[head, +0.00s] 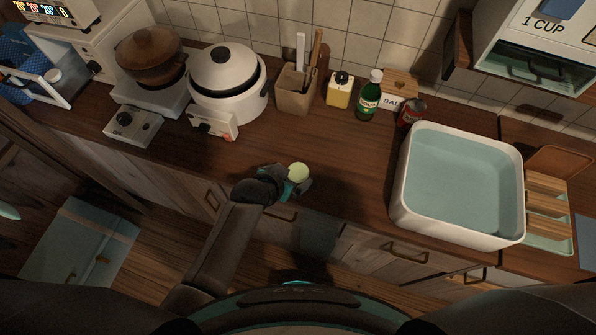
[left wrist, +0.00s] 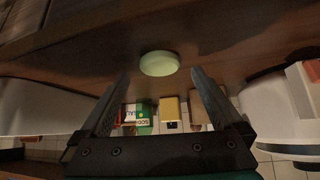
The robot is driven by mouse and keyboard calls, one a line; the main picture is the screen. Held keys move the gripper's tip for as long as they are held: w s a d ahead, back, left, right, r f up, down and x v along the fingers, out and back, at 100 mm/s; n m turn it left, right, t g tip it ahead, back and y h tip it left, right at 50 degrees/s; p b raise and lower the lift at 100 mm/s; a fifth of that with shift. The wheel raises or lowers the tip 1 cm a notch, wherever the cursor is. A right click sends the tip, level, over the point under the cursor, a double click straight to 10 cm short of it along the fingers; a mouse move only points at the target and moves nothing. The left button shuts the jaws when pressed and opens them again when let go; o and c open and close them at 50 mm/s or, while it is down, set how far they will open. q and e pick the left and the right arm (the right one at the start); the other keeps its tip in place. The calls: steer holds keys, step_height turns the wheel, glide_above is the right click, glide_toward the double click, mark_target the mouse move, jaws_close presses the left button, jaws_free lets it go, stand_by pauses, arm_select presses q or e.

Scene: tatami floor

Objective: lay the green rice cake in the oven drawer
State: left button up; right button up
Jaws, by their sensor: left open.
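The green rice cake (head: 298,173) is a small pale round disc at the front part of the wooden counter. My left gripper (head: 291,189) is right beside it and partly overlaps it in the head view. In the left wrist view the rice cake (left wrist: 159,63) lies just beyond and between the two fingertips of my open left gripper (left wrist: 158,75), with a gap on both sides. I cannot tell for sure which part in view is the oven drawer. My right gripper is not in view.
A white basin (head: 399,205) fills the counter's right side. A white cooker (head: 228,85), a brown pot (head: 150,60) and a utensil holder (head: 296,92) stand behind to the left. A green bottle (head: 369,98) and a red can (head: 411,112) stand at the back. The middle counter is clear.

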mark_target(295, 176)
arm_select(q)
steer(key=shift+b+x, duration=0.4)
steer(key=shift+x, duration=1.05)
steer(key=shift+c, duration=0.2)
steer(key=c, duration=1.4)
steer(key=shift+r, duration=0.1)
steer(key=shift+r+p, duration=0.3)
steer(key=shift+r, duration=0.2)
steer(key=shift+r+p, duration=2.2)
steer(key=shift+r, duration=7.25)
